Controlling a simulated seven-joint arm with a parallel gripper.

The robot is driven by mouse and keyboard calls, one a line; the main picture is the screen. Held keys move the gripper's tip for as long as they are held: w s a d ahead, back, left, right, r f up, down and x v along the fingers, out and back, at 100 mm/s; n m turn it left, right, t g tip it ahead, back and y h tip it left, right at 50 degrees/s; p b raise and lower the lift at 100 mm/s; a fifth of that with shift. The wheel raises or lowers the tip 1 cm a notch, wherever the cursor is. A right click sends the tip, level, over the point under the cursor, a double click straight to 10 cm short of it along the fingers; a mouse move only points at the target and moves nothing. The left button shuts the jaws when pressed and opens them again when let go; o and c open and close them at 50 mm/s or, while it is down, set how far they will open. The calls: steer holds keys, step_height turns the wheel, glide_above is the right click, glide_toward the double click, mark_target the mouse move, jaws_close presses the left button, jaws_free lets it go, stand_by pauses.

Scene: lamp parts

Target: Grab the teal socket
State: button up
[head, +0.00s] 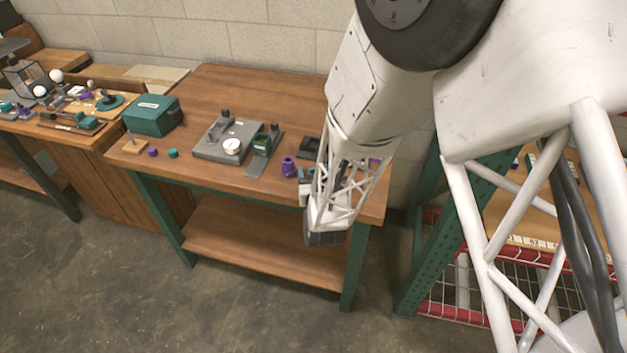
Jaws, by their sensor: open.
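A small teal cylindrical piece (173,153) sits near the front left of the wooden workbench, beside a small purple piece (152,152). It is the loose teal part that fits the teal socket best, but it is too small here to make out details. My gripper (325,239) points down at the front right edge of the workbench, far to the right of the teal piece. It is open; its fingertips are hard to make out. My arm hides part of the bench's right end.
A second bench with lamp parts (110,101) stands at left. A green-framed rack is at right.

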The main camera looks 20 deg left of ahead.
stand_by(0.3)
steer(key=c, duration=1)
steer(key=shift+r, duration=0.15)
steer(key=shift+r, duration=1.75)
steer(key=d+r+v, duration=0.1)
steer(key=d+v, duration=0.1)
steer(key=v, duration=1.4)
steer(key=shift+w, duration=0.5)
steer(key=shift+a+r, duration=0.1)
